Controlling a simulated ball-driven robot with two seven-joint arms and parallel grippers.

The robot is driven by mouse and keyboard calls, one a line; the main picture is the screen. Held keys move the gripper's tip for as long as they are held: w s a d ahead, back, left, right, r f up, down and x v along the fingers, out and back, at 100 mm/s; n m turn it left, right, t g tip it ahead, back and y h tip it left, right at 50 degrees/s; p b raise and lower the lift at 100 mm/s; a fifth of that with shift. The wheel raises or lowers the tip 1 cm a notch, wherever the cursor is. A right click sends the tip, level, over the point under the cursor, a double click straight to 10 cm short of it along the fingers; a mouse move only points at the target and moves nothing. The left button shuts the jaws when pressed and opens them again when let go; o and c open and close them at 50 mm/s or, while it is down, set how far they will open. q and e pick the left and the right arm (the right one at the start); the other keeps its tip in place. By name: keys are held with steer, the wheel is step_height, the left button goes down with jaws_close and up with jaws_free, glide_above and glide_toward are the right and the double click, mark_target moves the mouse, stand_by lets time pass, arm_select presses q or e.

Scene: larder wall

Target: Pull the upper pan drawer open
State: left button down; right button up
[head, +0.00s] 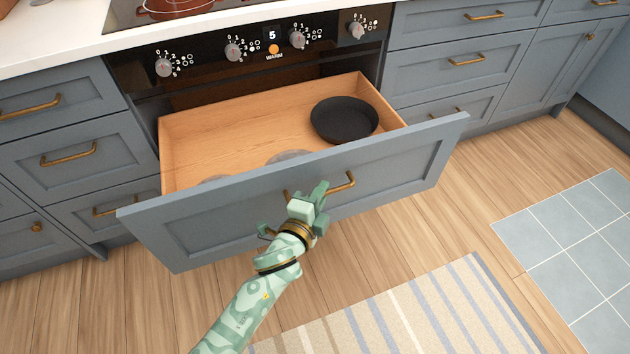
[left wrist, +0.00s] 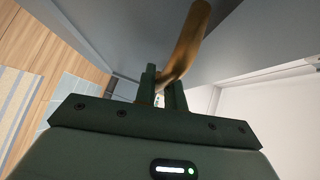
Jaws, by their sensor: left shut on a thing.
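The upper pan drawer (head: 400,165) stands well out from under the oven panel, with a grey-blue front and a light wooden box. A black pan (head: 343,119) sits inside at the back right. Greyish round items (head: 288,157) are partly hidden behind the front. My left gripper (head: 318,193) is at the middle of the front, shut on the brass handle (head: 345,184). In the left wrist view, the fingers (left wrist: 161,88) close around the handle bar (left wrist: 190,38). My right gripper is not in view.
Grey-blue cabinets with brass handles (head: 467,60) flank the drawer on both sides. Above it are a knobbed oven panel (head: 273,50) and a white countertop (head: 60,38). A striped rug (head: 400,315) lies on the wooden floor in front, which is otherwise clear.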

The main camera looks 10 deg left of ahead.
arm_select(q)
steer(key=shift+s+d, duration=0.35)
steer(key=shift+s, duration=0.2)
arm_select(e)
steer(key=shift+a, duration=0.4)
